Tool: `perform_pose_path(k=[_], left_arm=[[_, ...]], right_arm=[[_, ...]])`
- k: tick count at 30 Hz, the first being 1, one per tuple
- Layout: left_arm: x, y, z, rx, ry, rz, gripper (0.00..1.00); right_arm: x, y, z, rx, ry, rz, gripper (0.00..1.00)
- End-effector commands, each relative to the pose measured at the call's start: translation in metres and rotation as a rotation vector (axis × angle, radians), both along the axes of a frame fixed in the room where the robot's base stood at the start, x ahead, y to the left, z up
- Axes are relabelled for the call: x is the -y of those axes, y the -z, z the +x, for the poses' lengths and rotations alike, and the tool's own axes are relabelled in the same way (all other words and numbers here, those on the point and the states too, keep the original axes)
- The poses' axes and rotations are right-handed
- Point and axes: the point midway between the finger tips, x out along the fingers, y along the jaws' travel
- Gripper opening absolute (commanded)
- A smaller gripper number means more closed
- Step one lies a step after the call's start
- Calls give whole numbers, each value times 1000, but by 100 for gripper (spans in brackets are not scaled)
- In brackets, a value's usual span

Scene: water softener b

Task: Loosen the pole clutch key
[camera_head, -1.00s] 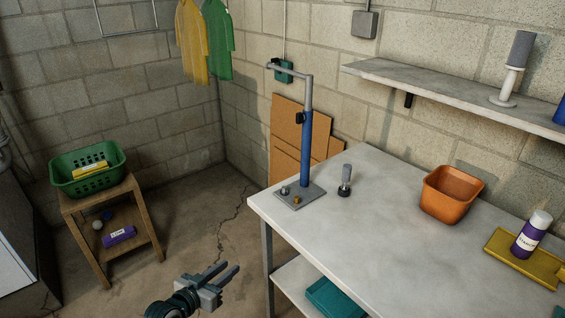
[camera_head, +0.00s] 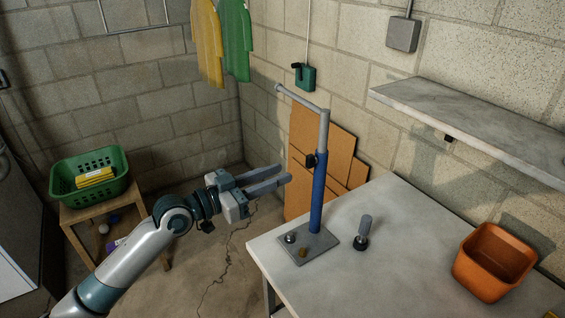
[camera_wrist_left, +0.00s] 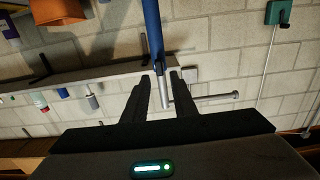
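The pole stands upright on a grey base plate (camera_head: 318,240) at the table's near left corner. It has a blue lower tube (camera_head: 318,200) and a thinner grey upper tube (camera_head: 323,132) with a bent arm at the top. The black clutch key (camera_head: 310,161) sits on the pole's left side, where blue meets grey. My left gripper (camera_head: 285,174) is open and empty, just left of the pole, a little below the key's height in the picture. In the left wrist view, the pole (camera_wrist_left: 154,35) shows beyond my open fingers (camera_wrist_left: 160,78); the key is not clear there. My right gripper is not in view.
The grey table (camera_head: 390,255) carries a small grey-handled item (camera_head: 363,235) and an orange bin (camera_head: 494,262). A wall shelf (camera_head: 480,130) overhangs at right. Cardboard sheets (camera_head: 330,150) lean behind the pole. A green basket (camera_head: 90,178) sits on a wooden stool at left.

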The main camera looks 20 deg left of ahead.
Motion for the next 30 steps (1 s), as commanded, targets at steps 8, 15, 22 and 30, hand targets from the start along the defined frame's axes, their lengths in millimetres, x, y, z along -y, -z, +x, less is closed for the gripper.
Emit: perform_pose_path(k=[8,15,22,30], left_arm=[[0,-1,0,1,1,0,25],[2,-1,3,1,0,-1,25],[12,-2,16,3,0,-3,25],[31,-2,40,2,0,-3,25]], right_arm=[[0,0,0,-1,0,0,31],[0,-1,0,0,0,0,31],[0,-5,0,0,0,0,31],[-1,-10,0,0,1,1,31]])
